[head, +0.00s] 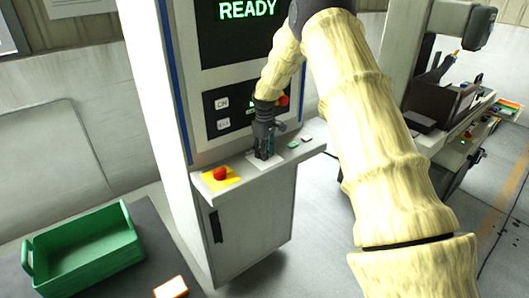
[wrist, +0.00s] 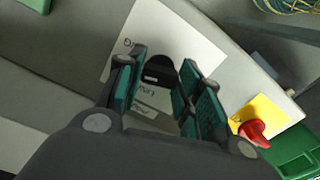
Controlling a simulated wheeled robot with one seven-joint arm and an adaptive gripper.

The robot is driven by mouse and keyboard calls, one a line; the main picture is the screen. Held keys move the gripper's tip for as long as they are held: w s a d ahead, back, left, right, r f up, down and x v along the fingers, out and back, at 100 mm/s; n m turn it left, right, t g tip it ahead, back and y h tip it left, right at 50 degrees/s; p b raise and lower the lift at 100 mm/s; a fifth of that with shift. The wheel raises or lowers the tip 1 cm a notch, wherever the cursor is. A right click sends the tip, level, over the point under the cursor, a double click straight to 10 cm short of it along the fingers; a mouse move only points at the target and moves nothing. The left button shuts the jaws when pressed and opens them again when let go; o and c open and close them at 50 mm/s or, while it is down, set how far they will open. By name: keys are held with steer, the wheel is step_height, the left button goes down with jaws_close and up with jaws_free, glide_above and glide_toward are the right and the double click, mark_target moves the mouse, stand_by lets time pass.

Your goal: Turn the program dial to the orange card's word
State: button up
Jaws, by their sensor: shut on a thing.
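My gripper (head: 265,150) points down at the shelf of the machine cabinet. In the wrist view its teal-padded fingers (wrist: 163,92) stand either side of the black program dial (wrist: 160,72), shut on it. The dial sits on a white plate (wrist: 185,35) with partly hidden, upside-down lettering that I cannot read for certain. In the head view my gripper hides the dial, and only part of the plate (head: 258,165) shows. A white card with an orange edge (head: 171,288) lies at the bottom of the head view; its word cannot be read.
A red emergency button on a yellow base (head: 220,174) is left of the dial on the shelf (head: 290,160). Small green and white buttons (head: 294,145) are to the right. The screen (head: 247,12) reads READY. A green crate (head: 90,255) stands lower left.

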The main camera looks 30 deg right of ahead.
steer(key=m, duration=0.5)
steer(key=shift+r, duration=0.15)
steer(key=shift+w, duration=0.1)
stand_by(0.5)
steer(key=o, duration=1)
step_height(320, 180, up, 12)
steer(key=shift+d+f, duration=0.1)
stand_by(0.4)
